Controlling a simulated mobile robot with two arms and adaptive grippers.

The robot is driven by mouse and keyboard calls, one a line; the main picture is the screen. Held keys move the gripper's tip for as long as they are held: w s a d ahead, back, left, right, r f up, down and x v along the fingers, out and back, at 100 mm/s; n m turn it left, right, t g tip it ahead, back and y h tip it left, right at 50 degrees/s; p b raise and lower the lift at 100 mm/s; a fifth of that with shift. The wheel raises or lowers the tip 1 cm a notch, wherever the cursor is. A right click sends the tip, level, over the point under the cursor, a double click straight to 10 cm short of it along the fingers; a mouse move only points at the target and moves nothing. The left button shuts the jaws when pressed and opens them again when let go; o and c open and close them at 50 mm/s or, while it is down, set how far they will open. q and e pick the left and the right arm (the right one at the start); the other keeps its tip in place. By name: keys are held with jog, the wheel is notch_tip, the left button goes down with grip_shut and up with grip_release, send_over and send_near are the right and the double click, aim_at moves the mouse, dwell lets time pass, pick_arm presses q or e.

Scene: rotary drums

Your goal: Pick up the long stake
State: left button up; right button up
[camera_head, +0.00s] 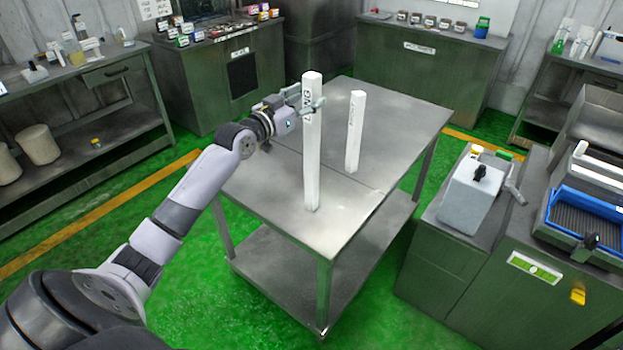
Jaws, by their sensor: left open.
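The long stake (311,160) is a tall white post with dark lettering near its top. It stands upright on the metal table (400,118), near the table's front. A shorter white stake (354,135) stands upright behind it to the right. My left gripper (313,100) is at the upper part of the long stake, with its fingers reaching to the stake's sides. It is open; whether a finger touches the stake cannot be told. My right gripper is not in view.
A green cabinet with a grey machine (472,195) and a blue tray (585,215) stands to the right. Shelving (85,140) is at the left, and cabinets with small jars line the back. The table top around the stakes is clear.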

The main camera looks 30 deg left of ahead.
pick_arm(q)
jog(key=shift+w+d, duration=0.1)
jog(key=shift+w, duration=1.25)
jog(key=shift+s, duration=0.1)
jog(key=shift+c, duration=0.4)
jog(key=shift+c, duration=0.6)
grip_shut()
